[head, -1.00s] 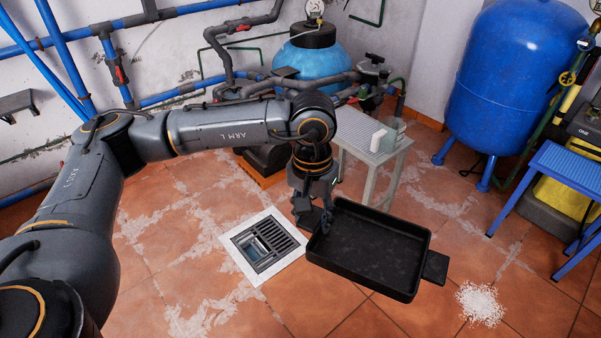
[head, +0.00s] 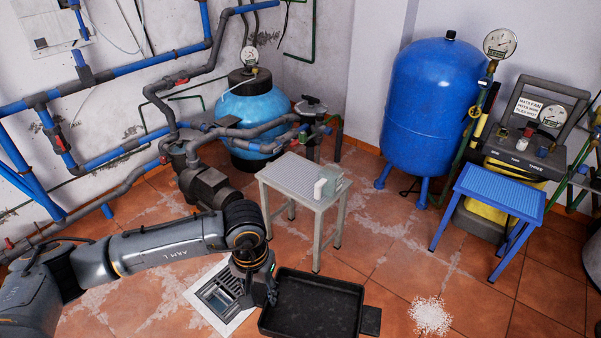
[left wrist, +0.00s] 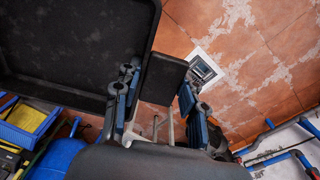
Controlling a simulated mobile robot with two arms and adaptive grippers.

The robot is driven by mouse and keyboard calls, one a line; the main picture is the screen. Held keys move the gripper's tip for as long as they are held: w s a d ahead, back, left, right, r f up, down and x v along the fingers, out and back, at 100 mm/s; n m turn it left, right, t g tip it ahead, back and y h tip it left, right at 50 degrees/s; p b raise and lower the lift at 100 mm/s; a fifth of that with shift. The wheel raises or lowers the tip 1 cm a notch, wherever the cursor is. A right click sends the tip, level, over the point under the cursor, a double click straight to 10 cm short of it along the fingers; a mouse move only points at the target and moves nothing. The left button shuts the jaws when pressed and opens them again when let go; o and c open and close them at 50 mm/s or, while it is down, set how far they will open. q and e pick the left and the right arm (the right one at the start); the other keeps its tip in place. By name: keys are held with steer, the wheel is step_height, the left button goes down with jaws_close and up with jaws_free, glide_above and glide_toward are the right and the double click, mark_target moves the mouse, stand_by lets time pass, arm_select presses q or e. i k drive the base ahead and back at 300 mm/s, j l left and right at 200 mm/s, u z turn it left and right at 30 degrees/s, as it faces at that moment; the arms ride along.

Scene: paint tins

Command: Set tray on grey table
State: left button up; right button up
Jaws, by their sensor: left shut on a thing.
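The black tray (head: 312,310) is a shallow rectangle with a handle tab at each end. It hangs level over the floor in the head view, its near edge close to the picture's bottom. My left gripper (head: 266,284) is shut on its left handle. In the left wrist view the handle (left wrist: 163,78) sits between the fingers, and the tray (left wrist: 75,45) fills the upper left. The grey table (head: 300,180) stands behind and above the tray in the head view, apart from it. My right gripper is not in view.
A white block (head: 320,189) and a grey-green container (head: 335,180) stand at the grey table's right side. A blue table (head: 500,190) is at right. A floor drain (head: 205,290) lies beside my left gripper. White granules (head: 430,315) lie on the floor.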

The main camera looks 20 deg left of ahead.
mark_target(297, 174)
steer(key=i+l+u, duration=0.35)
steer(key=i, duration=0.5)
steer(key=i+l+u, duration=0.35)
steer(key=i+l, duration=0.35)
steer(key=i+l+u, duration=0.35)
steer(key=i+l, duration=0.4)
